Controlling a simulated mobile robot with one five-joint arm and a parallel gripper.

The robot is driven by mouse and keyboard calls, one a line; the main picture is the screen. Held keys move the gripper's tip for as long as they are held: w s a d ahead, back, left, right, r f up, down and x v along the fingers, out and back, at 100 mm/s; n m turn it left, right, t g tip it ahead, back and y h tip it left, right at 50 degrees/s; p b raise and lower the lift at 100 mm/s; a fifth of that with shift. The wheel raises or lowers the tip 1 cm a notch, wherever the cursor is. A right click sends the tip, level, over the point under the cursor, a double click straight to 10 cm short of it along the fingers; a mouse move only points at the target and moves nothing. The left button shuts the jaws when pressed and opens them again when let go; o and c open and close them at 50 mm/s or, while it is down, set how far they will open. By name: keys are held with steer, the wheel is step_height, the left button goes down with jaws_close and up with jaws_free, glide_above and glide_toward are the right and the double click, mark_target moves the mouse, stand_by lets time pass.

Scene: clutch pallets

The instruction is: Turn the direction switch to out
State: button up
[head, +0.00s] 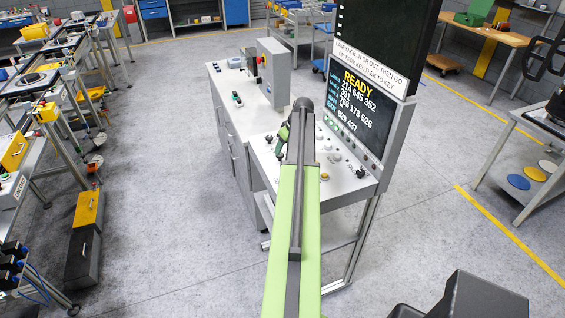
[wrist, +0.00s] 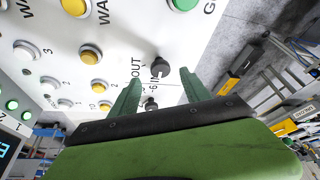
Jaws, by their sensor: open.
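In the wrist view a black rotary knob (wrist: 160,67) sits on the white panel beside the printed word OUT, and IN is printed below it. It looks like the direction switch; its exact pointer setting is too small to tell. My gripper (wrist: 160,77) is open, with its two green fingers on either side of the knob in the picture. Whether they touch it I cannot tell. A second black knob (wrist: 151,104) shows lower, between the fingers. In the head view my arm covers part of the console (head: 345,183), and my gripper is mostly hidden behind it.
Yellow buttons (wrist: 91,54) and white buttons stand left of the knob, with a green button (wrist: 183,4) above. The screen (head: 358,100) reads READY and stands at the console's right. A grey box with a red button (head: 271,72) stands behind.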

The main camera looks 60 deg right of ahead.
mark_target(281, 155)
steer(key=b+x, duration=0.3)
steer(key=x, duration=0.2)
steer(key=shift+r, duration=0.1)
